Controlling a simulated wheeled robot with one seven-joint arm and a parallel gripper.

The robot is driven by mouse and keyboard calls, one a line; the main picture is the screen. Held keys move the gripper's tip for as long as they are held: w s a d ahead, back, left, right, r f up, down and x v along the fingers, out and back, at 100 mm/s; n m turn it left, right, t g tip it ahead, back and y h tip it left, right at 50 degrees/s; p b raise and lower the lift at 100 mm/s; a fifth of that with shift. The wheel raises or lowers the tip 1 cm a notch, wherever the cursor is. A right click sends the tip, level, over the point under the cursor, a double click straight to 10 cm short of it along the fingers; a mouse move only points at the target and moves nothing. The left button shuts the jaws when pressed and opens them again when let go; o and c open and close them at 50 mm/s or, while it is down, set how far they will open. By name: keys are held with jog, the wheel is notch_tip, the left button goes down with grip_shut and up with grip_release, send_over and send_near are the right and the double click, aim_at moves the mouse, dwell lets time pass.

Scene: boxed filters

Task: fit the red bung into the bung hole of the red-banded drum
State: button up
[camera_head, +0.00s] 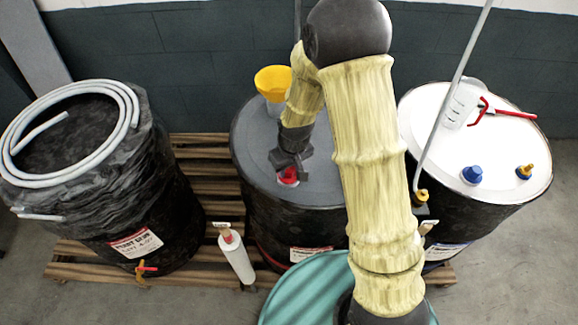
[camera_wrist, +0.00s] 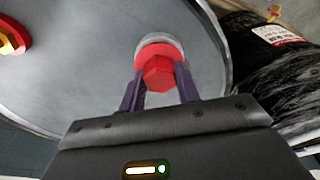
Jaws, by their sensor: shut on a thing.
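The red bung (camera_head: 289,174) is between the fingers of my gripper (camera_head: 287,160), low over the grey lid of the middle drum (camera_head: 247,150). This drum has a red band (camera_head: 268,256) near its bottom. In the wrist view, my gripper (camera_wrist: 160,88) is shut on the bung (camera_wrist: 159,73), a hexagonal head on a wider round flange. A pale ring (camera_wrist: 158,40) on the lid (camera_wrist: 85,60) shows just past the flange and looks like the rim of the bung hole. The bung covers the opening, so I cannot tell how deep it sits.
A red and yellow fitting (camera_wrist: 12,35) is on the same lid. A yellow funnel (camera_head: 273,80) stands at the lid's back. A black-wrapped drum (camera_head: 110,190) with a coiled hose is left; a white-topped drum (camera_head: 480,130) is right. A white cartridge (camera_head: 236,258) stands in front.

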jog(key=shift+f+b, duration=0.3)
jog(key=shift+f, duration=0.15)
jog(key=o, duration=1.1)
jog(key=shift+c, duration=0.2)
jog(key=shift+r, duration=0.1)
notch_tip(320, 180, up, 17)
jog(key=s+d+b, duration=0.1)
jog(key=s+b, duration=0.1)
jog(key=b, duration=0.1)
jog(key=shift+s, duration=0.15)
jog(key=shift+d, duration=0.15)
jog(key=s+d+f+m+t, duration=0.1)
jog(key=s+d+f+m, duration=0.4)
jog(key=s+d, duration=0.5)
jog(key=shift+d+f+m+h, duration=0.3)
jog(key=shift+d+f+h, duration=0.1)
jog(key=shift+d, duration=0.65)
